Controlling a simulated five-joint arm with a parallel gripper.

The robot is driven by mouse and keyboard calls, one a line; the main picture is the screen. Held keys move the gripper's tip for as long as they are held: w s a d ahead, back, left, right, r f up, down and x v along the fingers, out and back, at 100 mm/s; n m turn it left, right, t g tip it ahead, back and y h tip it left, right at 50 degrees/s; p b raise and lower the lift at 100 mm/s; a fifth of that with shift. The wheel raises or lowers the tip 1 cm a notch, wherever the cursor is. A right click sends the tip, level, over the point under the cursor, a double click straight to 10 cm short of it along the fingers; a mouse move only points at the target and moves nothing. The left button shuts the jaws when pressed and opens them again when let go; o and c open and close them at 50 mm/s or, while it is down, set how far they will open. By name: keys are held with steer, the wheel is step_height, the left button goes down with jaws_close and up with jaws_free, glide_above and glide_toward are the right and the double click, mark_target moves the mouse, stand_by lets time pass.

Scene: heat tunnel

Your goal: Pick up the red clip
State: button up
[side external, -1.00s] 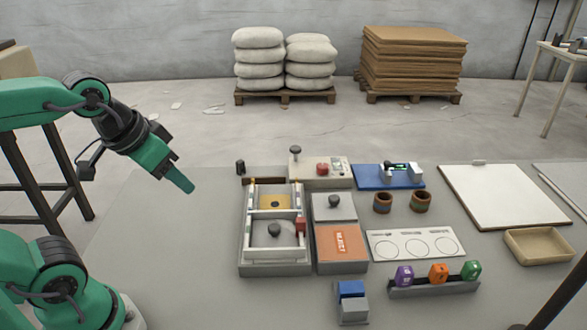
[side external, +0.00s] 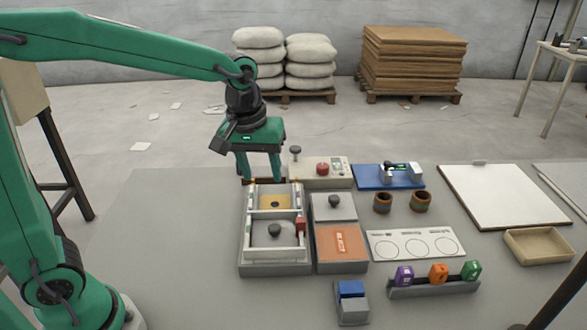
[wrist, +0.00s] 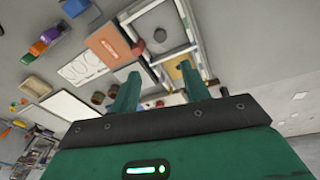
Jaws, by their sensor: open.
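The red clip (side external: 300,224) is a small red piece at the right wall of the grey framed box (side external: 246,250). It also shows in the wrist view as a small red spot (wrist: 138,47) between the orange plate and the frame. My gripper (side external: 261,172) points down above the back end of the box, behind and left of the clip. Its two green fingers are apart with nothing between them, as the wrist view of my gripper (wrist: 158,86) also shows. The clip is clear of the fingers.
The box holds two dark knobs. A control box with a red button (side external: 322,169) stands at its back right. An orange plate (side external: 329,252) and a knobbed grey lid (side external: 340,213) lie right of it. Two brown cups and a coloured block rack (side external: 433,287) are farther right. The left table is bare.

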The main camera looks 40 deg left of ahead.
mark_target(301, 219)
steer(key=w+d+f+n, duration=0.1)
steer(key=w+f, duration=0.1)
steer(key=w+d+f+n+g, duration=0.1)
steer(key=w+d+f, duration=0.1)
steer(key=f, duration=0.1)
steer(key=w+d+f+n, duration=0.1)
steer(key=w+d+f, duration=0.1)
steer(key=shift+w+f+g, duration=0.25)
steer(key=shift+g, duration=0.15)
steer(key=shift+a+f, duration=0.1)
steer(key=shift+f, duration=3.8)
jaws_close()
